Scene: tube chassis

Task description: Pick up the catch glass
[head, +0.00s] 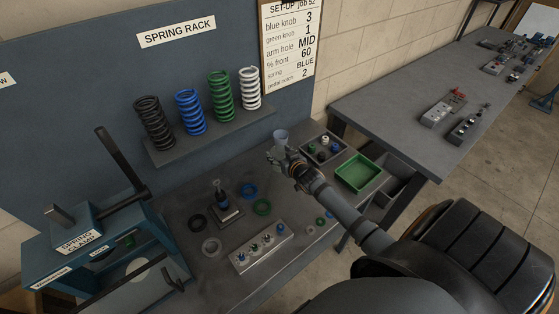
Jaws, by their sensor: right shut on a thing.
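The catch glass (281,136) is a small, clear, bluish cup in the middle of the head view, above the back of the workbench. My right gripper (279,155) is shut on the catch glass, with the cup's rim showing above the fingers. The lower part of the glass is hidden by the gripper, and I cannot tell whether it touches the bench. My left gripper is not in view.
A grey parts tray (342,145) and a green tray (377,172) lie right of my right gripper. A small stand with a dark bottle (221,194), coloured rings and a knobbed block (261,265) are on the bench. The spring shelf (210,137) is behind.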

